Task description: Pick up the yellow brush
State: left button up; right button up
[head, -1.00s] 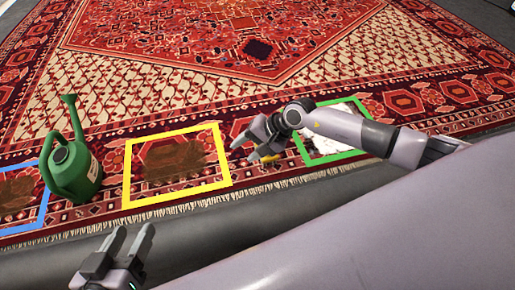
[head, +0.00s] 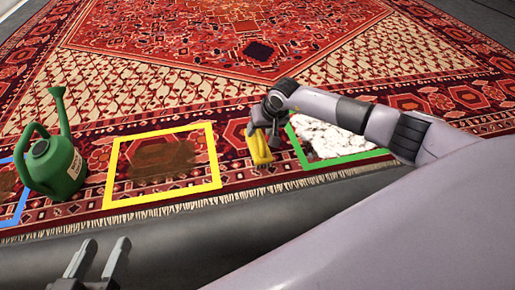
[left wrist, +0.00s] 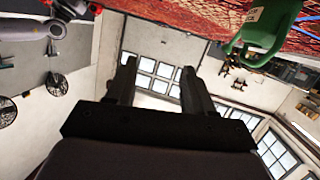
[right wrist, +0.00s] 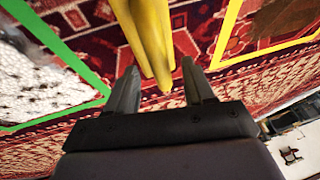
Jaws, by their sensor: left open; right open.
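The yellow brush (head: 260,149) rests on the rug between the yellow frame and the green frame in the head view. My right gripper (head: 262,130) is at the brush from above and partly covers its top. In the right wrist view the yellow brush (right wrist: 149,35) extends down toward the space between the open fingers of my right gripper (right wrist: 160,88). I cannot tell whether the fingers touch it. My left gripper (head: 101,262) is open and empty at the lower left, away from the brush; it also shows in the left wrist view (left wrist: 158,80).
A green watering can (head: 55,165) stands at the left on the patterned rug (head: 150,85). A yellow frame (head: 160,197) surrounds a brown stain. A green frame (head: 335,159) surrounds a white foamy patch. A blue frame (head: 14,220) is partly visible at far left.

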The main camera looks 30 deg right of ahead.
jog(key=b+x, duration=0.1)
jog(key=x, duration=0.1)
jog(key=shift+w+a+f, duration=0.1)
jog(key=shift+f, duration=0.15)
jog(key=shift+w+f, duration=0.15)
pick_arm(q)
jog(key=shift+s+a+r+m+t, duration=0.1)
jog(key=shift+s+a+m+t, duration=0.15)
jog(key=shift+a+t, duration=0.2)
pick_arm(e)
grip_shut()
